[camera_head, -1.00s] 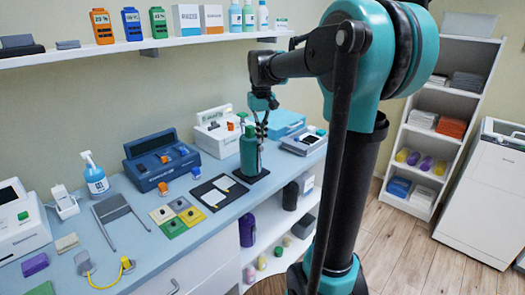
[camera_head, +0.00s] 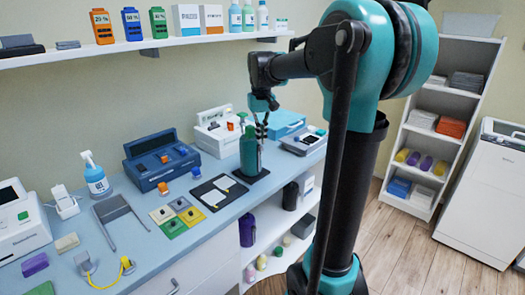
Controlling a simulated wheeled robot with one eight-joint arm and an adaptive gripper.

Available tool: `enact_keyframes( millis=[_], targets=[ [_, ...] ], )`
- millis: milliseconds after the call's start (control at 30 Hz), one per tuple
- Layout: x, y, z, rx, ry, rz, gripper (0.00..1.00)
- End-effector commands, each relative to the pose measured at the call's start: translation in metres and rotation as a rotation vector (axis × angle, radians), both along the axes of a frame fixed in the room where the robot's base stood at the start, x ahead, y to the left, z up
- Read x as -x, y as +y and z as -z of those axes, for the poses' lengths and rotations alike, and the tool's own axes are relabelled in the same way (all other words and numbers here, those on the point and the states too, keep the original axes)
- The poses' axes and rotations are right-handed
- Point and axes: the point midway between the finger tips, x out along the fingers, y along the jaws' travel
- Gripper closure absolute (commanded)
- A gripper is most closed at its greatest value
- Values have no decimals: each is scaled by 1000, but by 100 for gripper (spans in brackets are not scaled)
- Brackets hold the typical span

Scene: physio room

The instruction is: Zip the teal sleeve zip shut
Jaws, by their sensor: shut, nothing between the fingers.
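The teal sleeve (camera_head: 249,152) stands upright on a dark base (camera_head: 252,176) on the blue counter. Its zip and slider are too small to make out. My gripper (camera_head: 262,136) points down at the right edge of the sleeve, near its upper part. It is shut with nothing held. I cannot tell whether the fingers touch the sleeve.
A white device (camera_head: 214,130) stands behind the sleeve and a grey device (camera_head: 303,140) to its right. A black board (camera_head: 218,191) with white cards and coloured squares (camera_head: 174,217) lie to the left. A blue open case (camera_head: 160,160) is farther left.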

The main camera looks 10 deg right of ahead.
Motion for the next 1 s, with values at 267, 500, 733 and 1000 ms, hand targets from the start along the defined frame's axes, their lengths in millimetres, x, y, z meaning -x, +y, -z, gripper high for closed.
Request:
enact_keyframes(
  millis=[267,500,733,1000],
  targets=[
    [0,0,7,0,0,0,100],
    [5,-4,5,0,0,0,100],
    [14,-11,0,0,0,1,100],
    [25,-19,-7,0,0,1,100]
  ],
)
